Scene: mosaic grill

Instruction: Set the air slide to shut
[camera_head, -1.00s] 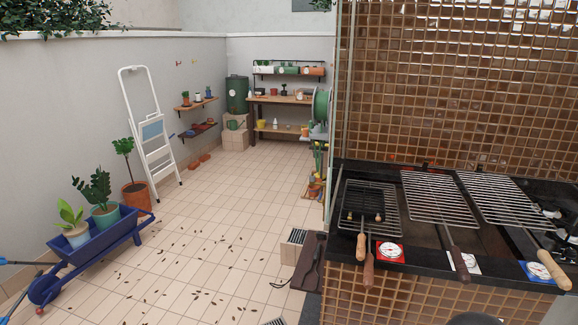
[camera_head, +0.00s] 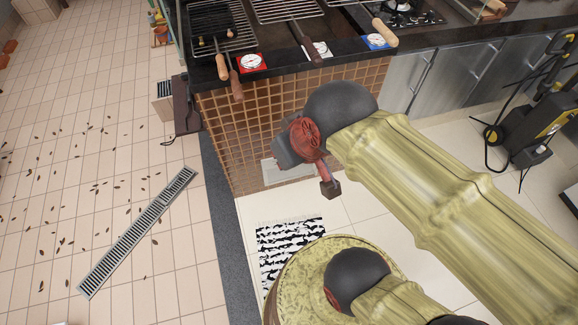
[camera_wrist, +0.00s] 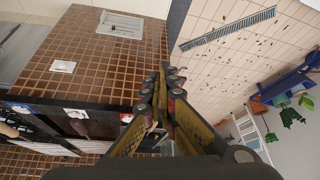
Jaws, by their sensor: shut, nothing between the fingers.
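A pale framed panel, seemingly the air slide (camera_wrist: 120,25), is set in the brown-tiled grill front at the top of the wrist view. In the head view the panel (camera_head: 287,172) sits low on the tiled front, partly hidden by my arm. Its setting is too small to tell. My gripper (camera_wrist: 166,76) is shut and empty in the wrist view, its fingertips together below and right of the panel in the picture, apart from it. In the head view my arm's end is in front of the tiled front; the fingers cannot be made out clearly.
A small white plate (camera_wrist: 62,66) is on the tiled front. The dark counter (camera_head: 290,68) bears grill racks (camera_head: 288,10) whose handles stick out over its edge. A dark apron-like item (camera_head: 185,105) hangs at the corner. A floor drain (camera_head: 138,232) and open tiles lie left.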

